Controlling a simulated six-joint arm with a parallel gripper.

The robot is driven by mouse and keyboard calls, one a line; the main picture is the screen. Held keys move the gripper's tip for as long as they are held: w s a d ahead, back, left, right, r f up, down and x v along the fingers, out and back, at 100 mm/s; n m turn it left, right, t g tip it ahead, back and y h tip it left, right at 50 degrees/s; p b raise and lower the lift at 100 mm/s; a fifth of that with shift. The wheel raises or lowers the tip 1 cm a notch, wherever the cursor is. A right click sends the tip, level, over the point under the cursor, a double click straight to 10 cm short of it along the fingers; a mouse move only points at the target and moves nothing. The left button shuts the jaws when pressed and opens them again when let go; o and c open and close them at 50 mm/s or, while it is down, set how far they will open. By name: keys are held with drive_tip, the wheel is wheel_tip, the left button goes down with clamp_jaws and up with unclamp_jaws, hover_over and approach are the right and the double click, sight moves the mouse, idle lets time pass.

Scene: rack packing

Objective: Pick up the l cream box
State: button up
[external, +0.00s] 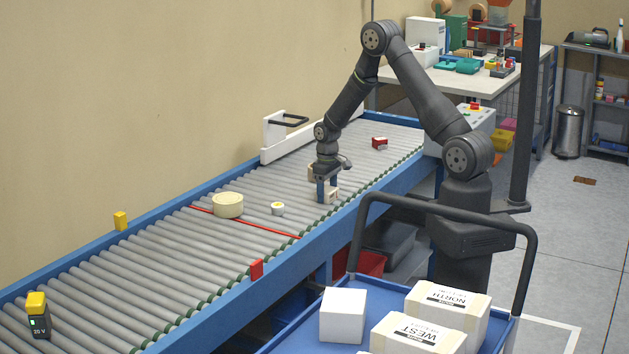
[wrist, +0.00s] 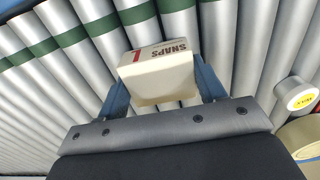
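The L cream box (wrist: 160,75) is a small cream carton with a red L and the word SNAPS on one side. In the wrist view it sits between the two blue fingers of my gripper (wrist: 160,84), one finger close against each side. In the external view my gripper (external: 327,190) points down over the conveyor, and the cream box (external: 331,195) shows low between the fingers, at or just above the rollers. I cannot tell whether the fingers press on it or stand just clear.

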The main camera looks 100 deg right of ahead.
drive_tip(key=c, duration=0.3)
drive_tip(key=shift+r, duration=0.15)
